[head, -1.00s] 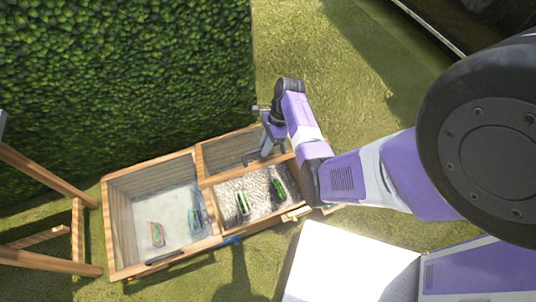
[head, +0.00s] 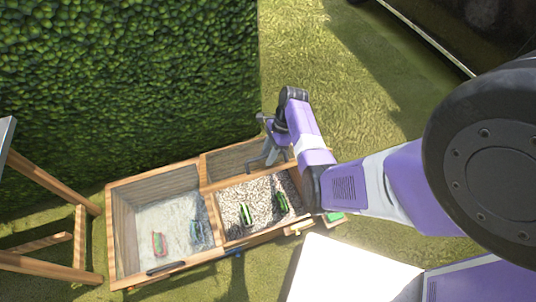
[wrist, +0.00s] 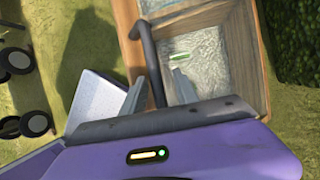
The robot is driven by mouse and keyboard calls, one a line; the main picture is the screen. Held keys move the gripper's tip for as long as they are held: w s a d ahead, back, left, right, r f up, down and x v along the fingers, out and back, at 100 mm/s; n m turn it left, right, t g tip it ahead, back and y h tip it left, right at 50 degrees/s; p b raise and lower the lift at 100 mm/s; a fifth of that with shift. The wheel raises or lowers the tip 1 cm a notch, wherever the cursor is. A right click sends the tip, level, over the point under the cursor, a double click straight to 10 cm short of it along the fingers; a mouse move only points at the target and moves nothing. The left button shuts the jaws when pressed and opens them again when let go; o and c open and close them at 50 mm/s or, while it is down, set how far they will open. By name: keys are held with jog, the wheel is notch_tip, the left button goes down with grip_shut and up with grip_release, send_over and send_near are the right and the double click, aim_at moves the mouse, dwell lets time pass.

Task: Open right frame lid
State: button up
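A wooden cold frame (head: 190,265) has two sections. The right lid (head: 232,158) stands raised toward the hedge, its wooden edge crossing mid-section. The front of the right section shows bare gravel with two green-and-white items (head: 247,213) (head: 281,203). The left lid (head: 165,220) is down, its dark handle (head: 165,267) at the front. My gripper (head: 266,162) is at the raised lid's edge, fingers apart. In the wrist view, a dark curved handle (wrist: 150,62) runs between the fingers of my gripper (wrist: 158,92); I cannot tell whether they touch it.
A tall green hedge (head: 125,80) rises behind the frame. A wooden stand (head: 50,225) is at the left. A green item (head: 335,217) lies just right of the frame. Open grass (head: 345,85) is beyond my arm. Dark wheels (wrist: 17,60) show at the wrist view's left edge.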

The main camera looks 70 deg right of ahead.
jog(key=v, duration=0.7)
jog(key=shift+d+r, duration=0.15)
jog(key=shift+r, duration=0.25)
jog(key=shift+s, duration=0.1)
